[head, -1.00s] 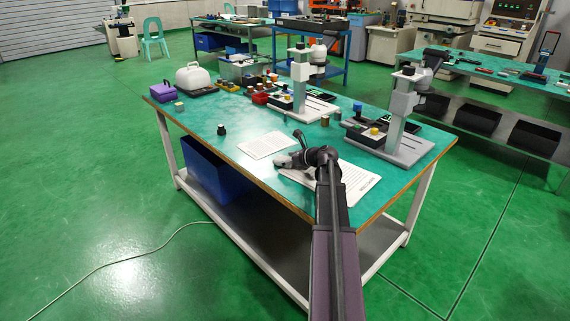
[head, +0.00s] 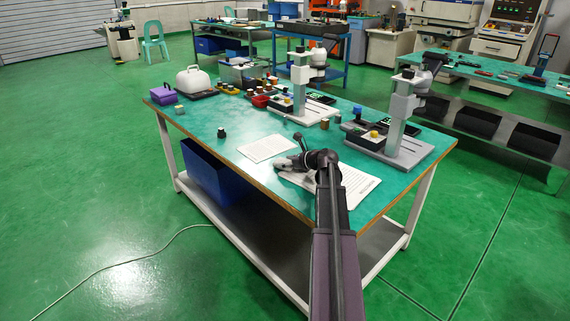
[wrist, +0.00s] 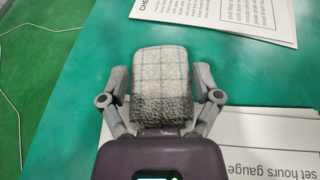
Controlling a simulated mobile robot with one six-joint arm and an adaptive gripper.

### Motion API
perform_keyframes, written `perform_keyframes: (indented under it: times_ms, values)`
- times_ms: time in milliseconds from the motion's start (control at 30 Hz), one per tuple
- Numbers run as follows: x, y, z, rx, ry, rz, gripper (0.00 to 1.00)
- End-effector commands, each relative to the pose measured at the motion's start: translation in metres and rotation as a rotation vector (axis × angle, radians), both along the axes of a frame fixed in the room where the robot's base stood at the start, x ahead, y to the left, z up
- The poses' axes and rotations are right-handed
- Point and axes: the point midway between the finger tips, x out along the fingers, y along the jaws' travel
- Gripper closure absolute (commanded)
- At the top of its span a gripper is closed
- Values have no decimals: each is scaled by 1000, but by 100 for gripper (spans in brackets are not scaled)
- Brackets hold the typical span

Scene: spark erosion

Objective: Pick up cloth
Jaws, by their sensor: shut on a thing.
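The cloth is a folded grey checked pad (wrist: 160,65) with a fuzzy darker edge toward my palm. In the wrist view my gripper (wrist: 161,88) has one finger on each side of it and is shut on it. In the head view my gripper (head: 284,164) is low over the near edge of the green table (head: 215,155), at the left end of a printed sheet. The cloth is small there and hard to make out. I cannot tell whether it touches the tabletop.
A printed sheet (head: 358,184) lies beside my gripper, and a second sheet (head: 265,148) lies farther left. A small dark jar (head: 221,132) stands left of them. Two microscope stands (head: 402,112) (head: 299,85) occupy the right and back. The front left tabletop is mostly clear.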

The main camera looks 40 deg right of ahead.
Motion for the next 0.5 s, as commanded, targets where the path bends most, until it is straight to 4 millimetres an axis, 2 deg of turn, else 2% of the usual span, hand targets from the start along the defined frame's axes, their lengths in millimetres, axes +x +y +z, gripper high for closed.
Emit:
perform_keyframes:
  times_ms: [267,500]
  values:
    - [0,0,8,0,0,1,59]
    - [0,0,25,0,0,1,59]
